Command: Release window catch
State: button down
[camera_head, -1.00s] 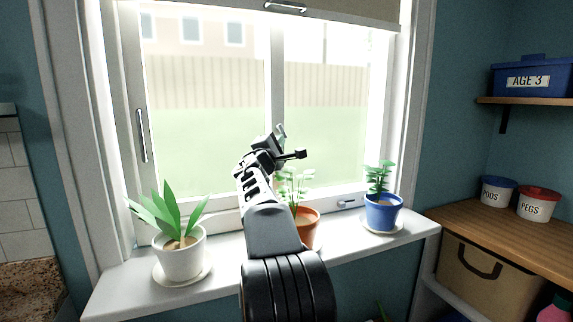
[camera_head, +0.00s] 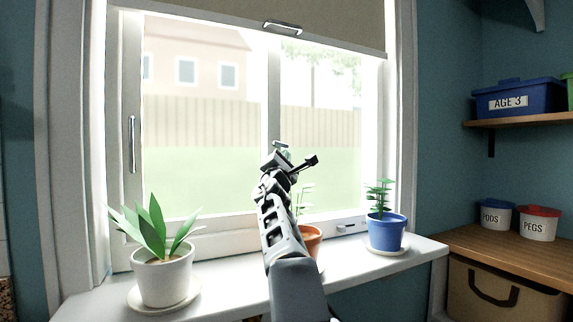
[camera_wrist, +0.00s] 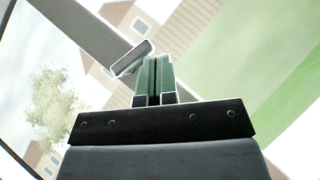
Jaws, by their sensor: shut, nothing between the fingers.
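A grey, pale-edged catch piece (camera_wrist: 132,58) sits against the window's diagonal-looking centre bar (camera_wrist: 90,32) in the wrist view. My gripper (camera_wrist: 155,80) is shut and empty, its two greenish fingers together just right of the catch piece in that view. I cannot tell whether they touch it. In the head view my gripper (camera_head: 283,150) is raised in front of the window's centre bar (camera_head: 272,95), and the catch cannot be clearly made out there behind it. A silver handle (camera_head: 132,145) is on the left window frame, and a small silver fitting (camera_head: 350,228) is on the lower right frame.
On the sill (camera_head: 225,287) stand a white pot (camera_head: 165,278), a terracotta pot (camera_head: 311,238) partly behind my arm, and a blue pot (camera_head: 386,232). A roller blind (camera_head: 340,22) with a pull (camera_head: 283,27) hangs above. Shelves (camera_head: 525,240) are at right.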

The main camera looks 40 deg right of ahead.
jog(key=shift+a, duration=0.1)
jog(key=b+v, duration=0.6)
jog(key=v, duration=0.7)
jog(key=shift+s+a, duration=0.25)
